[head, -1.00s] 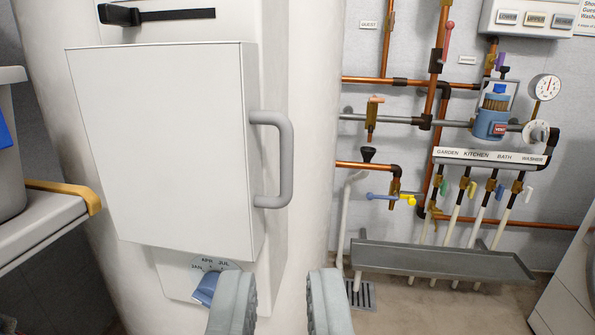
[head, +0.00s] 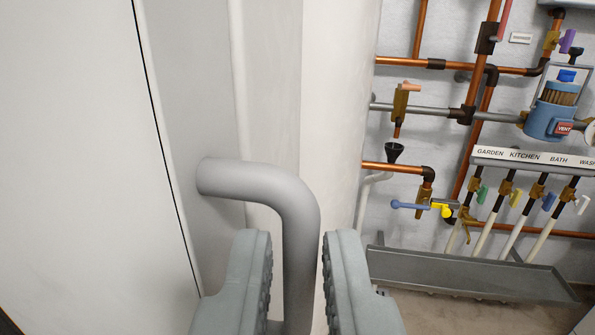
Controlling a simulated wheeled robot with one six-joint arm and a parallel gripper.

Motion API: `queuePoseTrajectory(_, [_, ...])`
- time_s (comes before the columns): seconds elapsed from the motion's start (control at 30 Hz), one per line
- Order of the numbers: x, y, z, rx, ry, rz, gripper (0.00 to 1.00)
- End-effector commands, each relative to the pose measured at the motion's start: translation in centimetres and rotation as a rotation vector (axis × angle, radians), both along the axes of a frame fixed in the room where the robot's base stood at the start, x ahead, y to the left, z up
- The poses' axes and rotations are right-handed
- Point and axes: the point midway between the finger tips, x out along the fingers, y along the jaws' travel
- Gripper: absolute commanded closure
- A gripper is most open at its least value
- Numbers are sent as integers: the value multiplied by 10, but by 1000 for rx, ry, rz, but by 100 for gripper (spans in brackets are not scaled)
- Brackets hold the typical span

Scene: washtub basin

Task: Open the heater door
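The heater door (head: 80,150) is a flat white panel filling the left of the view. A thin dark seam runs down near its right side. Its grey tubular handle (head: 255,183) curves out from the door's right side and bends downward. My gripper (head: 297,255) is open, with one grey finger on each side of the handle's vertical bar. The handle's lower end is hidden below the picture edge.
The white heater body (head: 335,90) stands behind the handle. To the right, copper pipes (head: 475,130), coloured valves and a blue vent unit (head: 550,120) line the wall. A grey trough (head: 460,272) lies below them.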

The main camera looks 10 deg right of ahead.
Motion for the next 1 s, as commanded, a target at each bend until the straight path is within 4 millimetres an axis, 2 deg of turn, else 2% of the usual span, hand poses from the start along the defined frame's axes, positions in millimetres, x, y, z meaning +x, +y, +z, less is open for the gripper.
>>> queuePoseTrajectory(0.1, [14, -1, -1, 0, 1, 0, 85])
queuePoseTrajectory(0.3, [25, -3, 0, 0, 0, 0, 85])
queuePoseTrajectory(0.57, [26, -3, 0, 0, 0, 0, 85])
queuePoseTrajectory(0.67, [26, -3, 0, 0, 1, 0, 100])
queuePoseTrajectory(1.0, [24, -2, 0, 0, 1, -7, 100])
